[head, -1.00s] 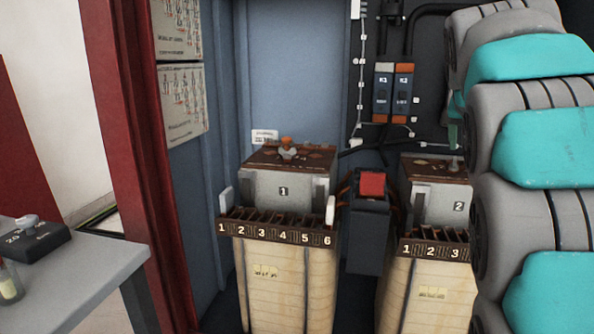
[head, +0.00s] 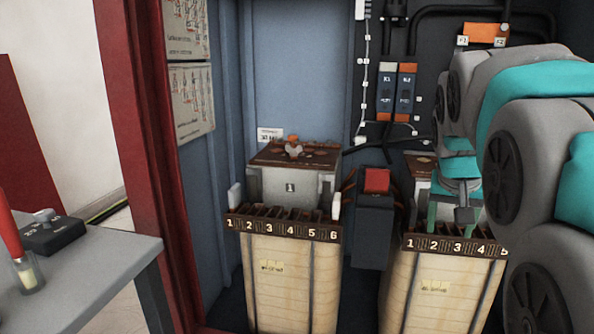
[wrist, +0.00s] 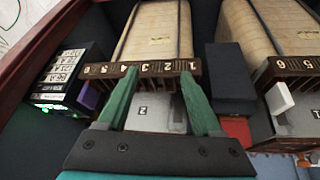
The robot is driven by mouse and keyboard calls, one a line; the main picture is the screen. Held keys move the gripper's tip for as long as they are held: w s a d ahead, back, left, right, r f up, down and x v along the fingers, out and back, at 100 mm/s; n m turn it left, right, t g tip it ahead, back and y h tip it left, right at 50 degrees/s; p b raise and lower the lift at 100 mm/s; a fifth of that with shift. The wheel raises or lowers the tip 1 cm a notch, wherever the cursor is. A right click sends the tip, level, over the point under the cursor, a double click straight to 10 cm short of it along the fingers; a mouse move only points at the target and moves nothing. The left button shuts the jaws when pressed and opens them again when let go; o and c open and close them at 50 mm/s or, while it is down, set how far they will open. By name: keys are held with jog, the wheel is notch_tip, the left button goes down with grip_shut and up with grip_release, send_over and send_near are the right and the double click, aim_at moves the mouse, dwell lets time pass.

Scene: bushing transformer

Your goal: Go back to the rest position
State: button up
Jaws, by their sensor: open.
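My gripper (head: 456,222) is open, in front of the grey unit marked 2 (head: 420,190) on the right in the head view. My arm hides most of that unit. In the wrist view my gripper's two green fingers (wrist: 158,85) are spread apart with nothing between them. The unit marked 2 (wrist: 145,115) appears upside down behind the fingers. Its numbered strip (wrist: 165,67) lies just past the fingertips; whether they touch it I cannot tell.
Unit 1 (head: 290,188) stands left of a dark box with a red top (head: 376,181). Two K-marked relays (head: 397,90) hang on the back wall. A red cabinet frame (head: 140,150) and a grey table (head: 90,262) are at the left. A labelled black box with green lights (wrist: 62,85) shows in the wrist view.

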jog(key=s+a+f+n+g+y, duration=0.1)
jog(key=s+a+f+g, duration=0.1)
jog(key=s+a+f, duration=0.2)
jog(key=s+a+f+n+g+y, duration=0.1)
jog(key=s+a+f, duration=0.3)
jog(key=s+f, duration=0.7)
jog(key=s+a+f+n+g+y, duration=0.1)
jog(key=s+a+f+n+g, duration=0.2)
jog(key=s, duration=1.1)
notch_tip(320, 180, down, 4)
jog(key=shift+s+a+f, duration=0.2)
jog(key=shift+s+a, duration=0.1)
jog(key=shift+a, duration=0.65)
jog(key=shift+c, duration=0.3)
